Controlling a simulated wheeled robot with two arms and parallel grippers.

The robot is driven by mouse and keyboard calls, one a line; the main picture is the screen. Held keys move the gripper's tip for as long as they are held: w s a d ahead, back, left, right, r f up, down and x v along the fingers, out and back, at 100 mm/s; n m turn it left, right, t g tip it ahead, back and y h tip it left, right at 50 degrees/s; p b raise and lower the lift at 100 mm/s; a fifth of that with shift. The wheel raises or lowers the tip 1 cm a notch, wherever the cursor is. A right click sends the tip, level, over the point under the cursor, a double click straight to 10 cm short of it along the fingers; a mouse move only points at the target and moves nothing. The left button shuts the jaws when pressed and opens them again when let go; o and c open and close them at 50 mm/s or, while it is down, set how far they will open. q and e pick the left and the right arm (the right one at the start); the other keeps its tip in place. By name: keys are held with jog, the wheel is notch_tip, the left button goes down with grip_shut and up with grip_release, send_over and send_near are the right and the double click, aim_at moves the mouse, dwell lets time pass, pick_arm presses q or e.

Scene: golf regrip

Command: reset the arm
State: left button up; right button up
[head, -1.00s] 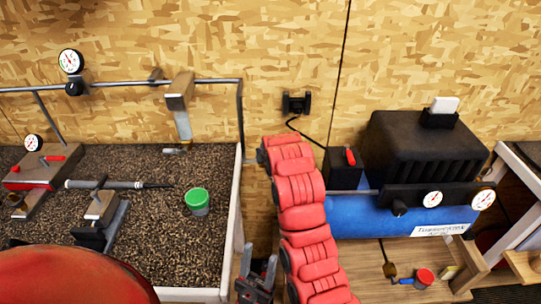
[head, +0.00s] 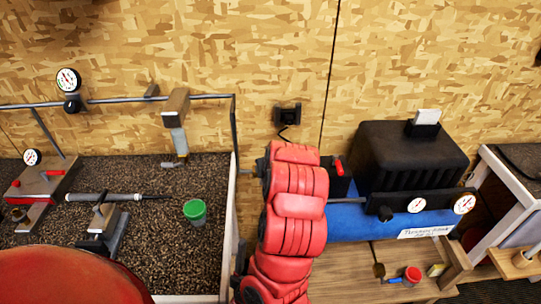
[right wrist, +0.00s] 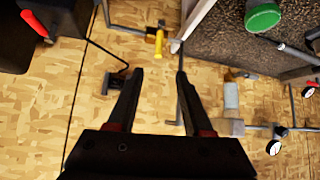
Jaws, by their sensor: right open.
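My right arm (head: 290,215), red and segmented, rises through the middle of the head view in front of the wooden wall. Its gripper is mostly hidden behind the arm there. In the right wrist view my right gripper (right wrist: 159,74) is open, with two dark fingers apart and nothing between them. It faces the wall. A red rounded part of my own body fills the lower left of the head view. My left gripper is in neither view.
Left bench (head: 225,250) holds a green-lidded cup (head: 195,212) and a club (head: 118,197) on a clamp (head: 105,228). A blue air tank (head: 345,218) stands right of my arm, beneath a black ribbed box (head: 408,158). A yellow-handled tool (right wrist: 158,42) shows near my right fingers.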

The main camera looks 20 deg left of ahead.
jog(key=shift+s+d+r, duration=0.25)
dwell(0.4)
jog(key=shift+b+x, duration=3.15)
jog(key=shift+x, duration=5.55)
